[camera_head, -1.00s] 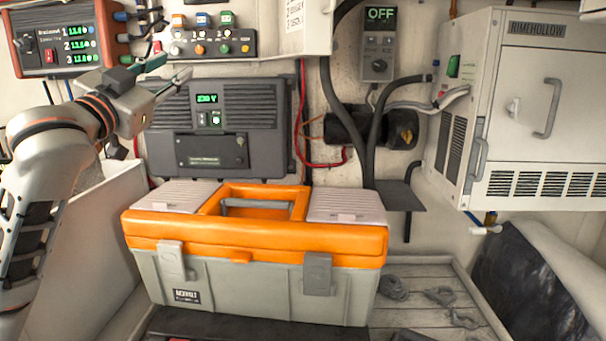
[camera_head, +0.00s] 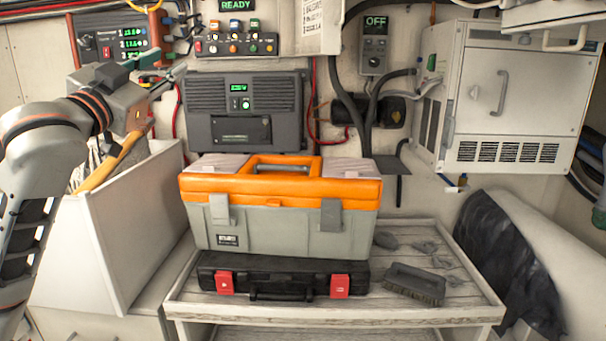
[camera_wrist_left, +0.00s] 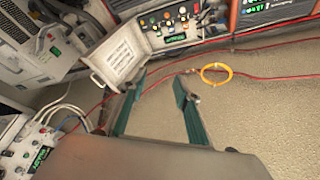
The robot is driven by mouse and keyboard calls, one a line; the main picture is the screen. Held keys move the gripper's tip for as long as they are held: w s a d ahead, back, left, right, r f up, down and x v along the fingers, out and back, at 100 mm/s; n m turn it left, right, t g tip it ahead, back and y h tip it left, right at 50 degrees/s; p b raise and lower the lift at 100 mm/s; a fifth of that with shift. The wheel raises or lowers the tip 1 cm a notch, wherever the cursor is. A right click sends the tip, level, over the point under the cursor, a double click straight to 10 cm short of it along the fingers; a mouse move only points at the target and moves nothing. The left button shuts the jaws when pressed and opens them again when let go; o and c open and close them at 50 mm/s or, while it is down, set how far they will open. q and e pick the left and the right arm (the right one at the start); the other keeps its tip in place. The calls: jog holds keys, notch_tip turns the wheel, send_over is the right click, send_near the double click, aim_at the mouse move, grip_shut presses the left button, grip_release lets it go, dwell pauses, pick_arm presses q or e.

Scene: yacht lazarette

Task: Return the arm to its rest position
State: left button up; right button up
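My left arm comes in from the left side of the head view. Its gripper (camera_head: 164,72) is raised in front of the back wall, near the control panels, with nothing in it. In the left wrist view its two green-padded fingers (camera_wrist_left: 158,98) stand apart, with only wall and floor-coloured surface between and beyond them. My right gripper shows in neither view.
An orange and grey toolbox (camera_head: 285,240) stands on a black case (camera_head: 260,282) on a wooden bench (camera_head: 400,312). A brush (camera_head: 415,282) lies to their right. A white bin (camera_head: 140,235) stands below my left arm. A white cabinet (camera_head: 520,90) hangs at the right.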

pick_arm(q)
notch_tip(320, 180, down, 45)
jog(key=d+n+g+y, duration=0.1)
jog(key=d+n+g, duration=0.15)
jog(key=g, duration=0.25)
jog(key=s+f+n+g+y, duration=0.1)
jog(key=s+f, duration=0.5)
jog(key=f, duration=0.4)
jog(key=s+f+n+g, duration=0.1)
jog(key=s+f+g, duration=0.1)
jog(key=s+f, duration=0.5)
jog(key=s+f+g+y, duration=0.1)
jog(key=s+f+g, duration=0.1)
jog(key=s+f, duration=1.7)
jog(key=shift+s+d+f+n+g, duration=0.15)
jog(key=shift+s+d+n+g, duration=0.25)
jog(key=shift+s+d, duration=0.1)
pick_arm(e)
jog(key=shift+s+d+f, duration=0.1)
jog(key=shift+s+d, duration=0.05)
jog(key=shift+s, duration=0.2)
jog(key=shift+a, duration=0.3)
pick_arm(q)
jog(key=shift+w+a, duration=0.1)
